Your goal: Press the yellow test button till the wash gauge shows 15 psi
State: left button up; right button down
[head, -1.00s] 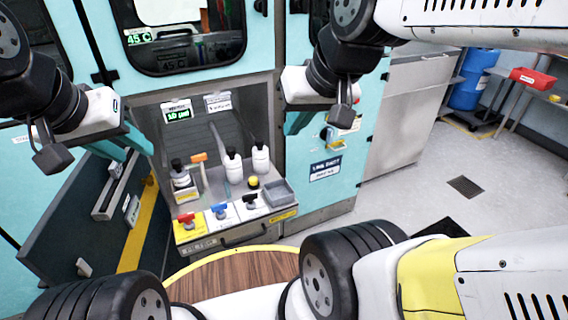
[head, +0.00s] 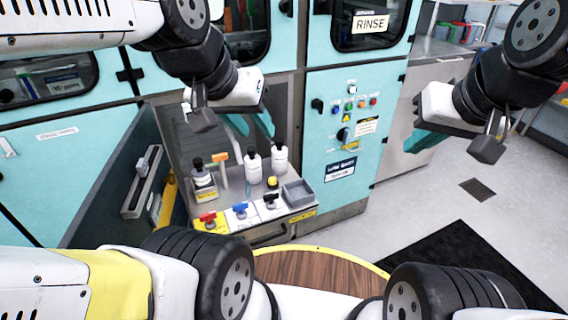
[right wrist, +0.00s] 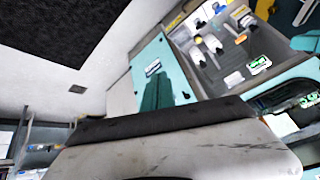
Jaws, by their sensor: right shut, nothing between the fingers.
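A yellow round button (head: 273,181) on a dark base stands on the shelf of the alcove, beside a grey tray. The gauge displays at the alcove's back are hidden behind my left arm in the head view; a small lit green display (right wrist: 259,64) shows in the right wrist view, too small to read. My left gripper (head: 254,126) hangs in front of the alcove's upper part, above the bottles, with its fingers apart and empty. My right gripper (head: 428,141) is shut and empty, right of the small button panel. It also shows in the right wrist view (right wrist: 158,90).
White bottles (head: 253,166) with black caps and red, blue and black valve handles (head: 240,210) crowd the shelf. The grey tray (head: 298,193) is at its right. A panel (head: 350,105) with coloured buttons is on the teal cabinet. Open floor (head: 410,205) lies to the right.

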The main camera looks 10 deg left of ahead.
jog(key=w+a+f+n, duration=0.1)
jog(key=w+a+n, duration=0.2)
jog(key=w, duration=0.4)
jog(key=w+a+f+n, duration=0.1)
jog(key=w+a+n, duration=0.1)
jog(key=w, duration=0.5)
jog(key=n+y, duration=0.4)
jog(key=n, duration=0.9)
send_over(274, 180)
notch_tip(274, 180, down, 28)
jog(key=shift+f, duration=0.2)
jog(key=shift+f, duration=4.4)
jog(key=shift+f, duration=0.4)
